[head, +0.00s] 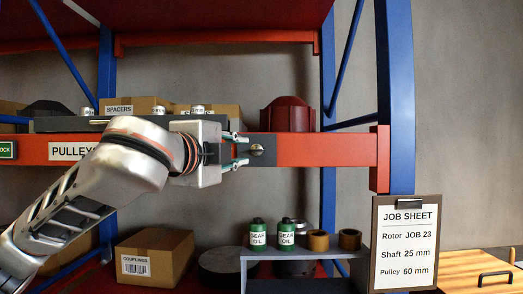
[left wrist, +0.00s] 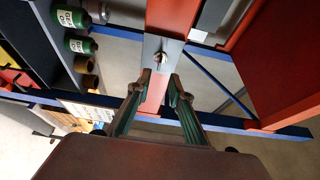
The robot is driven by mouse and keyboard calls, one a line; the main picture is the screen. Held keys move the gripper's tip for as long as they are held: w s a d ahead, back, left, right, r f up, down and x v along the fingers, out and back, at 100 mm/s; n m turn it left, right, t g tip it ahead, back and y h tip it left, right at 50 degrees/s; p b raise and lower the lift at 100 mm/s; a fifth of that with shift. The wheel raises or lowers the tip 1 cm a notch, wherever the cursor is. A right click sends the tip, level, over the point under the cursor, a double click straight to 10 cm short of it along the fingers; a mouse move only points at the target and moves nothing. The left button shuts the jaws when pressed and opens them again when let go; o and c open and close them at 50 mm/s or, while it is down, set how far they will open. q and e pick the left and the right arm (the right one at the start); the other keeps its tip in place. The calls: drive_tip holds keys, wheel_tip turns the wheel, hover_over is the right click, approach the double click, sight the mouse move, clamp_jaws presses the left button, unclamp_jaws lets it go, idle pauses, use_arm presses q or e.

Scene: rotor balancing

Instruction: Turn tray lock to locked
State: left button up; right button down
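A small round metal knob (head: 256,150), apparently the tray lock, sits on a dark plate on the front of the red shelf beam (head: 330,149). In the left wrist view the knob (left wrist: 159,57) is on a grey plate (left wrist: 173,47). My left gripper (head: 241,150) is open, one finger above and one below the knob's level, with the tips just short of it. In the left wrist view the open fingers (left wrist: 159,82) point at the knob, with a gap between them. I cannot tell which way the lock is turned. My right gripper is not in view.
A grey tray (head: 70,124) with metal parts lies behind the beam, partly hidden by my arm. Below stand green gear oil bottles (head: 258,233) on a grey stand (head: 345,254). A blue post (head: 396,90) and the job sheet (head: 404,243) are at right.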

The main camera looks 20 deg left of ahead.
use_arm(q)
drive_tip(key=w+p, duration=0.1)
drive_tip(key=w, duration=0.6)
drive_tip(key=shift+w+d+p, duration=0.2)
drive_tip(key=shift+d+p, duration=0.1)
drive_tip(key=shift+d, duration=0.1)
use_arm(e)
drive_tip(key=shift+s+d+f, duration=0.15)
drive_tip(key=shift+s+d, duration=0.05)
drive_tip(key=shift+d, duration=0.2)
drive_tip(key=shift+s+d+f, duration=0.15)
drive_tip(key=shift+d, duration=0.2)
use_arm(q)
clamp_jaws()
